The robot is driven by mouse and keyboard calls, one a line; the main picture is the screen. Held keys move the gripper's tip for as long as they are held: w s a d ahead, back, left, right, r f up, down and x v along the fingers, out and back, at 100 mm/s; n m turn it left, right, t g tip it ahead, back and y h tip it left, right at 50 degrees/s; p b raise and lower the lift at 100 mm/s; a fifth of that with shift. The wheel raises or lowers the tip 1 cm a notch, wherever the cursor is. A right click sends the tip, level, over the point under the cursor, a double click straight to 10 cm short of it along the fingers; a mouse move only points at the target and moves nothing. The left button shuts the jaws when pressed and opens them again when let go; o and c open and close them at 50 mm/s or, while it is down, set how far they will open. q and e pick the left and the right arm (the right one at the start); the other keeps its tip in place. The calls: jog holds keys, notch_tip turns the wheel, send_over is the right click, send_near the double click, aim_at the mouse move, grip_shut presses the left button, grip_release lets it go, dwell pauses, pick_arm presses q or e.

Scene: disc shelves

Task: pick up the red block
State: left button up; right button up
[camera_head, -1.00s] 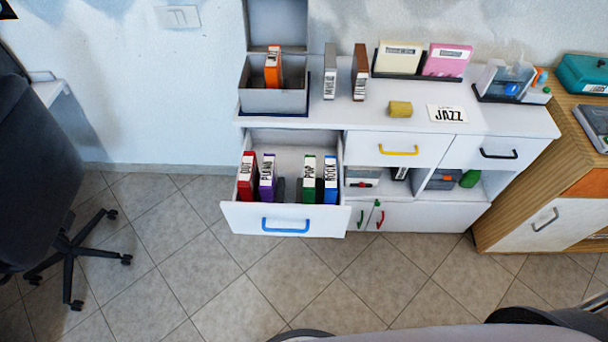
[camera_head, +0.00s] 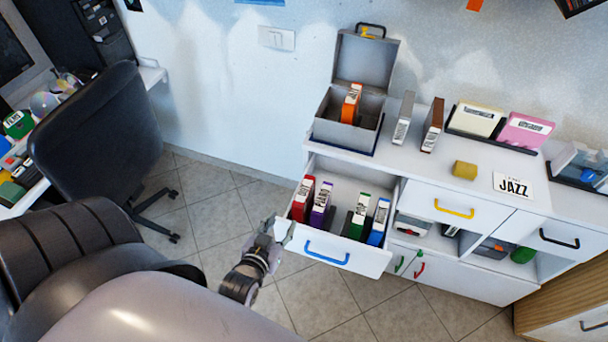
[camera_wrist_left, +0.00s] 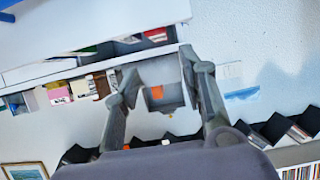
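The red block (camera_head: 303,198) is a case with a white spine label. It stands upright at the left end of the open drawer (camera_head: 333,255), beside a purple block (camera_head: 321,204). My left gripper (camera_head: 277,228) is just outside the drawer's left front corner, near the red block and apart from it. In the left wrist view, the gripper (camera_wrist_left: 158,62) shows its two fingers spread with nothing between them. The drawer's inside is partly hidden there; a small red-orange patch shows in it. My right gripper is not in view.
A green block (camera_head: 357,216) and a blue block (camera_head: 379,222) stand further right in the drawer. A grey open box (camera_head: 335,105) with an orange block (camera_head: 350,103) stands on the cabinet above. A dark chair (camera_head: 95,130) is at the left. Floor is free between chair and drawer.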

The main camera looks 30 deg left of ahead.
pick_arm(q)
jog(key=b, duration=0.8)
send_near(302, 194)
jog(key=x, duration=0.5)
jog(key=shift+s+a+f, duration=0.1)
jog(key=shift+s+f, duration=0.05)
jog(key=shift+w+a, duration=0.1)
jog(key=shift+w, duration=0.3)
jog(key=b+x, duration=0.4)
jog(key=shift+w+f+b, duration=0.2)
jog(key=shift+w+b, duration=0.05)
jog(key=shift+b, duration=0.15)
jog(key=shift+w, duration=0.3)
jog(key=shift+c, duration=0.4)
jog(key=c, duration=0.5)
grip_shut()
